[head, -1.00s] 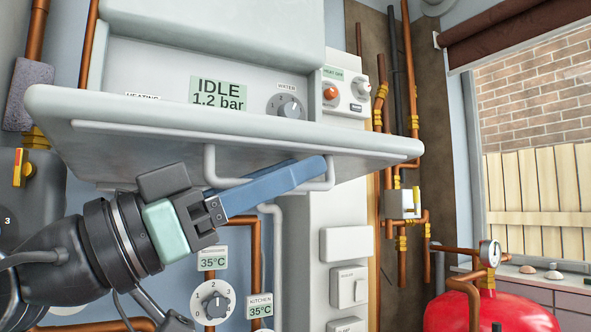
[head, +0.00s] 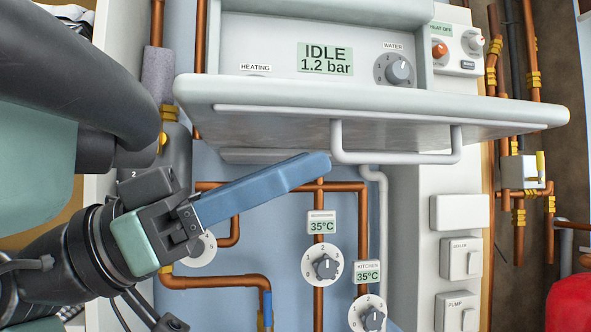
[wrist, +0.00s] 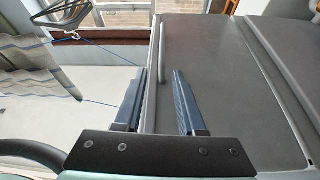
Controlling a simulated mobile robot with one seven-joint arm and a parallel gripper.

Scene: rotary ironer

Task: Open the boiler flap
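The boiler flap (head: 370,112) is a white panel lowered to roughly level, sticking out below the boiler's control panel. Its bar handle (head: 397,157) hangs from the underside near the front edge. The display reading IDLE 1.2 bar (head: 325,60) and the control knobs show above it. My gripper (head: 318,165) has blue fingers and is below the flap, left of the handle and apart from it in the head view. In the wrist view the two fingers (wrist: 158,98) are spread with nothing gripped. The flap (wrist: 215,50) and its handle (wrist: 162,62) show beyond them.
Copper pipes (head: 318,250) and thermostat dials (head: 325,264) are on the wall below the flap. White switch boxes (head: 460,258) stand to the right. A red vessel (head: 568,300) shows at the right edge. Hanging cloth (wrist: 35,65) shows in the wrist view.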

